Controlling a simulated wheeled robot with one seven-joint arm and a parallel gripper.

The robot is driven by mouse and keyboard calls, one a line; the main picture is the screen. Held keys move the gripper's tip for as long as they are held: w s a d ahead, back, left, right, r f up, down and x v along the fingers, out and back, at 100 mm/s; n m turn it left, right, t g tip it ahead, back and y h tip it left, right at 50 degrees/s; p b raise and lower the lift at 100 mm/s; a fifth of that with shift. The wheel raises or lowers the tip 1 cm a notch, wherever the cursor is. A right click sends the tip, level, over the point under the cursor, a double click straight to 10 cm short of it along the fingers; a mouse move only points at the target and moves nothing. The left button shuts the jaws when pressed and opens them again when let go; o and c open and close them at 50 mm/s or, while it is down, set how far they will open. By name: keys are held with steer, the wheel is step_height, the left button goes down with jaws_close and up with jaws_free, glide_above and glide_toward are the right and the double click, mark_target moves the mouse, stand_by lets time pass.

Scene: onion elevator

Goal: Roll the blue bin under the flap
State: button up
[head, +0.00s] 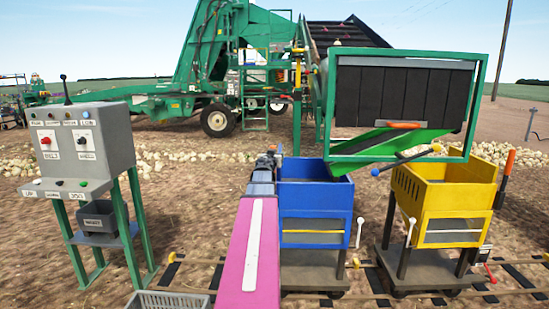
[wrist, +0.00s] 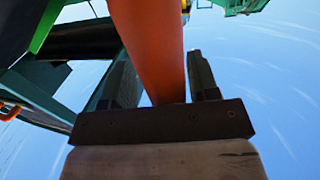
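The blue bin (head: 316,200) stands upright on a wheeled cart on the rails, left of the yellow bin. The flap is a slanted green panel (head: 385,148) below a dark hanging curtain. Its low left end overlaps the blue bin's upper right part in the head view. My gripper (head: 268,158) is at the blue bin's upper left edge; my pink arm hides part of that side. What the bar joins to is hidden.
The yellow bin (head: 440,200) stands on its own cart to the right, with an orange handle (head: 509,162). A grey control box (head: 80,140) on green legs stands left. A grey crate (head: 167,300) is at front left. The rails (head: 195,292) run left to right.

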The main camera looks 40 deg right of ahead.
steer(key=v, duration=1)
steer(key=shift+s+a, duration=0.2)
steer(key=shift+a, duration=0.15)
